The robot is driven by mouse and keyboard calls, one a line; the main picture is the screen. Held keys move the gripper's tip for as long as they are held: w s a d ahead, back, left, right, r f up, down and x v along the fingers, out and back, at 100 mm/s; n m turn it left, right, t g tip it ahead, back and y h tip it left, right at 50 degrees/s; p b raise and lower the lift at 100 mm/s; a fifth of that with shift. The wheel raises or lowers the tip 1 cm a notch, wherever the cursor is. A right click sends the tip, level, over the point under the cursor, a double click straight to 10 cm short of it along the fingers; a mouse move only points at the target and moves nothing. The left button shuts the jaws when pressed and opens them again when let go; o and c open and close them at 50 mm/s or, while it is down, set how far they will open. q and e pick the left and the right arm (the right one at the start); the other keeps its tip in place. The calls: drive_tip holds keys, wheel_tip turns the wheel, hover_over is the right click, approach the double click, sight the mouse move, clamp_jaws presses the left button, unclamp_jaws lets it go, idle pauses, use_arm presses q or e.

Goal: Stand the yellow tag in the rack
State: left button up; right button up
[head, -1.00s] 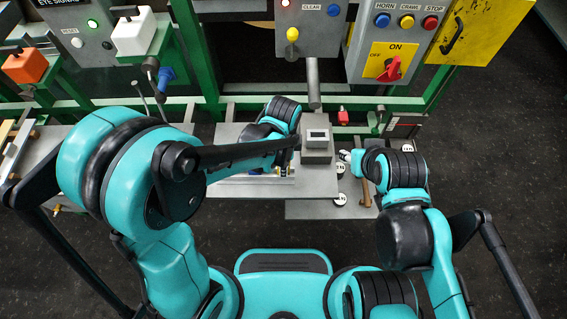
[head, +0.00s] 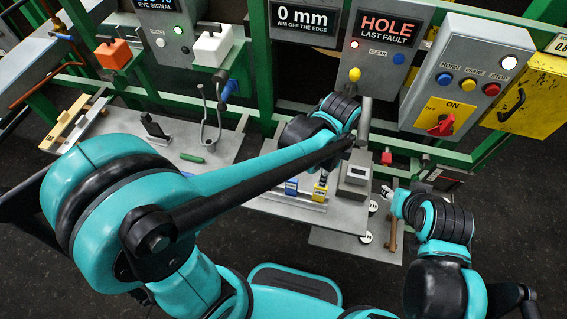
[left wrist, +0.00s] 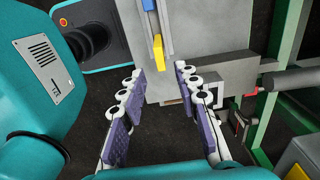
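The yellow tag (head: 320,193) stands at the right end of a silver rack (head: 284,203), with a blue tag (head: 291,187) to its left. In the left wrist view the yellow tag (left wrist: 158,48) sits at the near end of the rack, in line with the blue tag (left wrist: 148,5). I cannot tell how deeply it is seated. My left gripper (left wrist: 159,70) is open and empty, with the yellow tag ahead of its fingertips and apart from them.
A grey box with a small display (head: 357,173) stands right of the rack. A brown-handled tool (head: 392,236) and round white labels lie on the lower plate (head: 340,245). A control panel with a red switch (head: 440,126) and green frame posts stand behind.

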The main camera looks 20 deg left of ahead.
use_arm(q)
drive_tip(key=s+a+r+n+t, duration=0.2)
drive_tip(key=a+r+n+t, duration=0.1)
drive_tip(key=a+n, duration=0.6)
drive_tip(key=s+a+r+n+t, duration=0.3)
drive_tip(key=a+n+t, duration=0.1)
drive_tip(key=a+n, duration=0.4)
drive_tip(key=shift+a+r+n, duration=0.35)
drive_tip(key=shift+r+n, duration=0.05)
